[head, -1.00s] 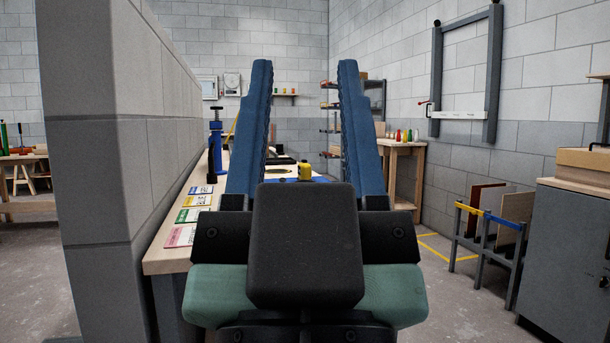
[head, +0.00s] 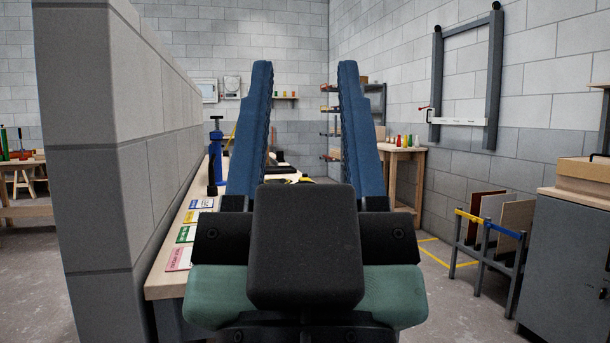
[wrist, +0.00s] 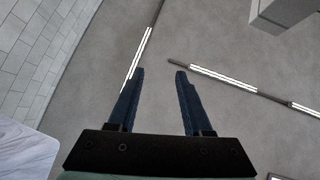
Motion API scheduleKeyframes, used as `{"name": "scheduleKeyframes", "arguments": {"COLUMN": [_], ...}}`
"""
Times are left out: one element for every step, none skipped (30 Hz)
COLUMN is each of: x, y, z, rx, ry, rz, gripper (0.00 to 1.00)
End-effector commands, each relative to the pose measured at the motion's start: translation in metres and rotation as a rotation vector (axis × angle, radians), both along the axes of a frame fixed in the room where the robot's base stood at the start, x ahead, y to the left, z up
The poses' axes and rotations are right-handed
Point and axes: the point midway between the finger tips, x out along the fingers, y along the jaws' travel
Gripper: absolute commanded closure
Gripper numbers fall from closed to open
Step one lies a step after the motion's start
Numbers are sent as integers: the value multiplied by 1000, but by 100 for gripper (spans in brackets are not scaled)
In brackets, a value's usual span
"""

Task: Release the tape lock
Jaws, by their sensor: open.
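My gripper (head: 305,66) points upward in the middle of the head view, with its two blue fingers wide apart and nothing between them. In the wrist view my gripper (wrist: 157,72) is also open and empty. A small yellow object (head: 302,180) shows on the far bench, just above the black block of my gripper. It is mostly hidden, so I cannot tell whether it is the tape or make out its lock. My gripper is apart from it.
The wooden bench (head: 168,275) runs along the grey block wall (head: 90,150) at left, with coloured cards and a blue clamp-like tool (head: 215,160). A rack of boards (head: 492,230) and a grey cabinet (head: 565,260) stand right. Some floor between is clear.

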Motion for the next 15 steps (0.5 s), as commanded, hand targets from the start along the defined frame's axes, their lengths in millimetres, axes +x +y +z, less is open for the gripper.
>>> {"name": "scheduleKeyframes", "arguments": {"x": [0, 0, 0, 0, 0, 0, 0, 0, 0, 0, 0, 0, 0, 0, 0], "y": [0, 0, 0, 0, 0, 0, 0, 0, 0, 0, 0, 0, 0, 0, 0], "z": [0, 1, 2, 4, 6, 11, 15, 20, 28, 34, 42, 53, 62, 72, 85], "rx": [0, 0, 0, 0, 0, 0, 0, 0, 0, 0, 0, 0, 0, 0, 0], "ry": [0, 0, 0, 0, 0, 0, 0, 0, 0, 0, 0, 0, 0, 0, 0], "rz": [0, 0, 0, 0, 0, 0, 0, 0, 0, 0, 0, 0, 0, 0, 0], "gripper": [57, 63, 70, 75, 81, 88, 93, 99, 100, 100, 100, 100, 100, 100, 100]}}
